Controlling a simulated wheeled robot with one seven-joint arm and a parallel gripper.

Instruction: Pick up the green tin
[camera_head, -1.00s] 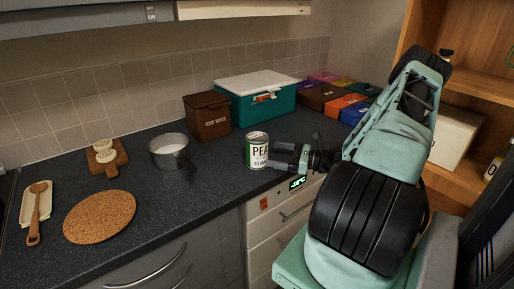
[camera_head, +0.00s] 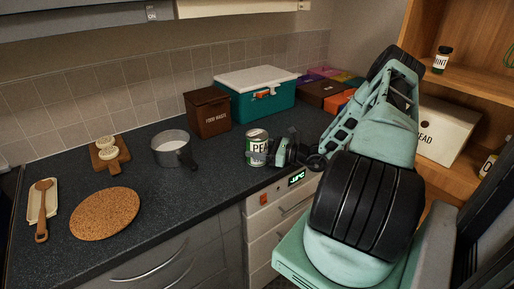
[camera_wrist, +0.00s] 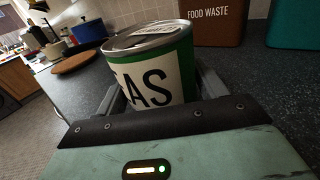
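The green tin (camera_head: 256,149) has a white label with black letters and a metal lid. It stands upright on the dark counter near the front edge. In the wrist view the tin (camera_wrist: 158,72) fills the middle, with the letters "AS" facing me. My gripper (camera_head: 272,151) is at the tin's right side in the head view. In the wrist view its fingers (camera_wrist: 160,92) lie on either side of the tin, close to its wall. The fingertips are hidden behind the tin, so contact cannot be seen. The tin rests on the counter.
A brown food waste bin (camera_head: 208,112) and a teal box with a white lid (camera_head: 255,97) stand behind the tin. A grey pot (camera_head: 171,150) is to its left. A cork mat (camera_head: 105,213) and a wooden spoon (camera_head: 42,211) lie farther left. Counter between pot and tin is clear.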

